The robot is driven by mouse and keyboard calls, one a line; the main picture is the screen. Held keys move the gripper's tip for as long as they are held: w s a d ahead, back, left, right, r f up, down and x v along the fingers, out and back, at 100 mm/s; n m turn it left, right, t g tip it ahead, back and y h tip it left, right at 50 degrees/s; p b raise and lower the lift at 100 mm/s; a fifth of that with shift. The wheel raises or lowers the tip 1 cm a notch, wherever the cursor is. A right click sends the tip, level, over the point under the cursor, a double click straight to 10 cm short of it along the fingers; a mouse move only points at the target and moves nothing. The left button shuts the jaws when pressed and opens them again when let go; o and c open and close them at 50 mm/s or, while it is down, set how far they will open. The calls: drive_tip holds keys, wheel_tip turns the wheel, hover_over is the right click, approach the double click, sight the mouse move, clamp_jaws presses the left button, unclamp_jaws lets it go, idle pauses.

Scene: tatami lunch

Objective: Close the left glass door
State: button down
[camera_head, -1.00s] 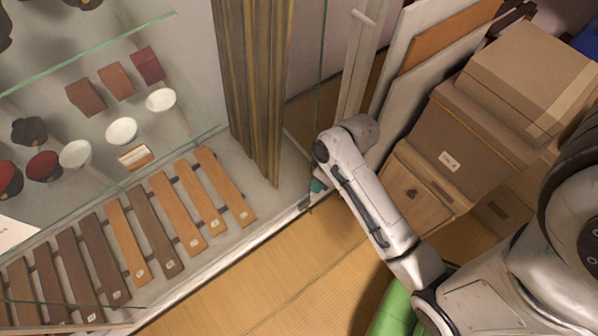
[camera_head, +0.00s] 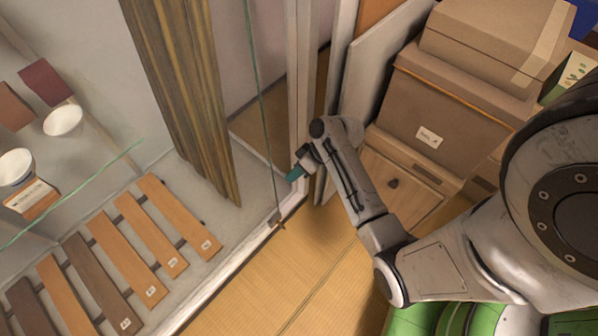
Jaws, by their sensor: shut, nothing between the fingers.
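A glass door shows as a thin green upright edge (camera_head: 263,110) at the front of the display cabinet, its foot near the white sill. The pane itself is nearly invisible, so I cannot tell how far open it is. My gripper (camera_head: 294,174), with teal fingertips, is shut and empty. It is just right of the lower part of the glass edge, pointing left toward it. I cannot tell whether it touches the glass.
Inside the cabinet are wooden slats (camera_head: 145,222), white bowls (camera_head: 63,121), a glass shelf (camera_head: 90,183) and a brown pillar (camera_head: 185,90). Cardboard boxes (camera_head: 455,100) and leaning panels (camera_head: 385,60) stand close on the right. Bare tatami (camera_head: 270,285) lies in front of the sill.

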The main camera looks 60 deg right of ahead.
drive_tip(key=b+x, duration=0.1)
drive_tip(key=x, duration=0.4)
drive_tip(key=shift+w+a+f+b, duration=0.2)
drive_tip(key=shift+f+b, duration=0.1)
drive_tip(key=shift+a, duration=0.1)
